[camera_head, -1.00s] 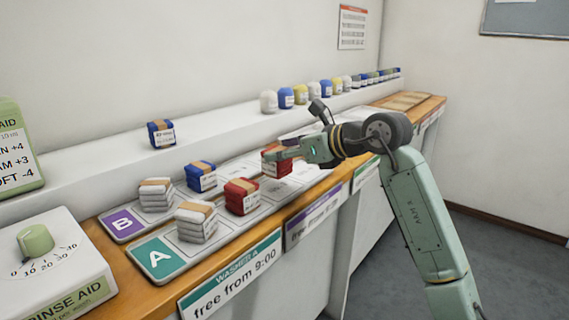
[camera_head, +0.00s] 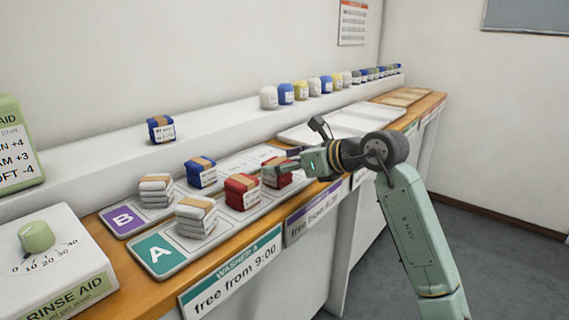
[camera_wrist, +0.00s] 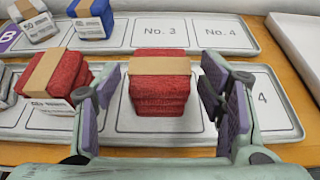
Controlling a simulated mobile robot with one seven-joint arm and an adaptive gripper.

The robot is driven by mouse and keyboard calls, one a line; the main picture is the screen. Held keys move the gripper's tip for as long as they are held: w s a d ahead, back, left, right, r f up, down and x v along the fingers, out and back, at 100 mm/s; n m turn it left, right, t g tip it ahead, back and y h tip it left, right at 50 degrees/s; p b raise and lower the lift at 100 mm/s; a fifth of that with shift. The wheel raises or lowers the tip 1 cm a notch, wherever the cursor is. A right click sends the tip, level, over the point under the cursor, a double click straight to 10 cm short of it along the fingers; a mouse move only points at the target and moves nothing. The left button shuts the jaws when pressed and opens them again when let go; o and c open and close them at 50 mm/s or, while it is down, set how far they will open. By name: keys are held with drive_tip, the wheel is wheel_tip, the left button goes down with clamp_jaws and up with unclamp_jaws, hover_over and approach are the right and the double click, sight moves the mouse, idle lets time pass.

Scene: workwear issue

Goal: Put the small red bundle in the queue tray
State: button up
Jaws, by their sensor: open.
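Two red bundles with tan bands stand on the grey tray marked A (camera_head: 179,262). One red bundle (camera_head: 242,194) is in the middle of the row. The other red bundle (camera_head: 272,178) is farther right, partly behind my gripper (camera_head: 288,161). In the wrist view my gripper (camera_wrist: 158,78) is open, with one finger on each side of this right-hand red bundle (camera_wrist: 160,95); contact is not clear. The left red bundle (camera_wrist: 60,76) looks tilted there, outside the left finger. I cannot tell which tray is the queue tray; a plain white tray (camera_head: 300,134) lies beyond my gripper.
A white bundle (camera_head: 197,222) shares tray A. A white bundle (camera_head: 155,192) and a blue one (camera_head: 201,172) stand on tray B (camera_head: 121,234). Another blue bundle (camera_head: 161,129) sits on the ledge, with a row of rolled bundles farther right. Slot No. 4 (camera_wrist: 222,37) is empty.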

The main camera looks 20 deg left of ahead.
drive_tip(key=shift+r, duration=0.2)
drive_tip(key=b+v, duration=0.1)
drive_tip(key=v, duration=1.1)
